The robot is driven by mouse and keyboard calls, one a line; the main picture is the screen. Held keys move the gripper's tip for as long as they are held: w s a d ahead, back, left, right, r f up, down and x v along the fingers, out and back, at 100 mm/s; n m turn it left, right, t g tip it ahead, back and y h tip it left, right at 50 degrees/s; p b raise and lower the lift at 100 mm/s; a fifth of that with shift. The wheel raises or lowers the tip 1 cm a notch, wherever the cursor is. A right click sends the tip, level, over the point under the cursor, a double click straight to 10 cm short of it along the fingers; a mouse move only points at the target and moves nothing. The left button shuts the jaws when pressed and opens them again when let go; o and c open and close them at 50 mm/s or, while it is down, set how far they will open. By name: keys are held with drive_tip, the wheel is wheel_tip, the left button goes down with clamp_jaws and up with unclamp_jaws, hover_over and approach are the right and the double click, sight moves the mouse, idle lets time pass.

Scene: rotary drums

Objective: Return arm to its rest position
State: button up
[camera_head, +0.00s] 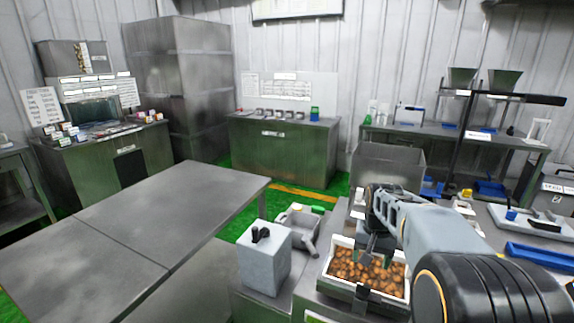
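My arm reaches in from the lower right of the head view. My gripper (373,246) points down over a white-rimmed tray (336,290) filled with small brown pieces (365,270). The fingertips are small and dark here, and I cannot tell whether they are open or shut, or whether they touch the pieces. My forearm hides part of the bench to the right of the tray.
A light grey box (264,265) with a black knob stands left of the tray, near a grey scoop-like container (299,228). A large bare metal table (130,235) fills the left. A metal bin (388,165) stands behind my gripper. A blue tray (540,256) lies right.

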drive_tip(key=s+a+r+n+t+p, duration=0.1)
drive_tip(key=s+a, duration=0.3)
drive_tip(key=s, duration=0.4)
drive_tip(key=s+a+r+n+t+p, duration=0.1)
drive_tip(key=s+a+n+t+p, duration=0.1)
drive_tip(key=s+a+n, duration=0.2)
drive_tip(key=shift+s+a+r+p, duration=0.3)
drive_tip(key=shift+s+a, duration=0.5)
drive_tip(key=shift+s, duration=1.05)
